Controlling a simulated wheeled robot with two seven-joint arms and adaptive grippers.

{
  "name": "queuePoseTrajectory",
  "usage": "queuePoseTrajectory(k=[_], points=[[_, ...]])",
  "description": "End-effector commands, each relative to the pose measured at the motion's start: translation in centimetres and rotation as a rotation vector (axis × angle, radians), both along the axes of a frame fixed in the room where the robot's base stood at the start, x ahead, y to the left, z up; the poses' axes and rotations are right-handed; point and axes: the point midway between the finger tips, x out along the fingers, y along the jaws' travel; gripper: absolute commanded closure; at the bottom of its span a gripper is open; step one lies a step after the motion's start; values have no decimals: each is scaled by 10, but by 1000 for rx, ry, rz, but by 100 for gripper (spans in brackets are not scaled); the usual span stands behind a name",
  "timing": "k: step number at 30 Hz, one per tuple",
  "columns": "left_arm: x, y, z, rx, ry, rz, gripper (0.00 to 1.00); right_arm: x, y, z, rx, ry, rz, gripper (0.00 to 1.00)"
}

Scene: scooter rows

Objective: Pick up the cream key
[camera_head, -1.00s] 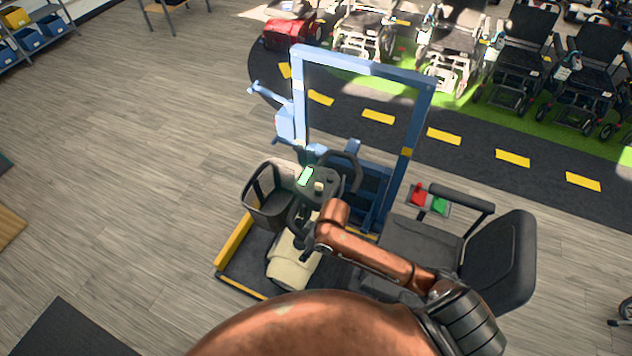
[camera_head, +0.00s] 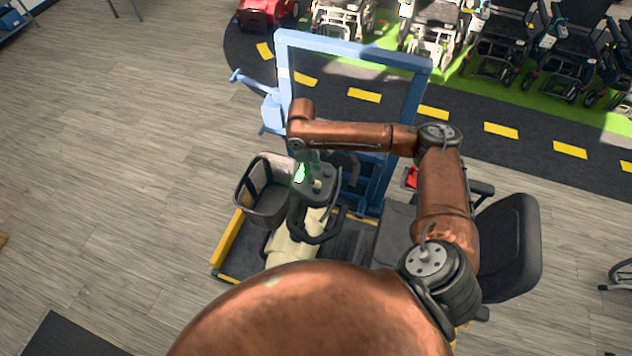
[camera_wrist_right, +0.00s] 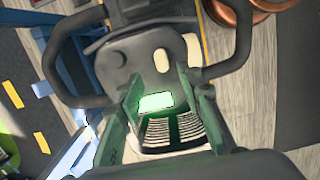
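The cream key (camera_head: 317,184) sits on the dark dashboard of the scooter in the head view. In the right wrist view it appears to be the cream oval (camera_wrist_right: 161,60) on the dashboard, beyond my fingertips. The dashboard (camera_wrist_right: 130,62) carries a lit green screen (camera_wrist_right: 156,101), which shows between my fingers. My right gripper (camera_wrist_right: 168,92) is open, its two fingers apart with nothing held between them. In the head view the right gripper (camera_head: 303,158) is small and dark above the screen end of the dashboard. My left gripper is not in view.
Black handlebars (camera_wrist_right: 70,55) loop around the dashboard. A basket (camera_head: 262,207) hangs in front of it. A blue frame (camera_head: 285,75) stands behind the scooter, with a black seat (camera_head: 510,245) at the right. Wheelchairs (camera_head: 500,45) line the back. Grey floor (camera_head: 110,190) is clear at left.

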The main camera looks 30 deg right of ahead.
Motion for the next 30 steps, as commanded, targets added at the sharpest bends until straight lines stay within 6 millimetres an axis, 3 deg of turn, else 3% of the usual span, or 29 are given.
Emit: queuePoseTrajectory(k=[5, 12, 21, 30], points=[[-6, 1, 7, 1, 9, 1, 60, -7, -3, -18, 0, 1, 1, 67], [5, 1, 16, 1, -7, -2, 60, -13, -7, -50, 1, 0, 0, 67], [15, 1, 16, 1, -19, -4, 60, -14, -8, -56, 1, -3, 1, 67], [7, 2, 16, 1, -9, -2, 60, -13, -8, -55, 1, -3, 1, 87]])
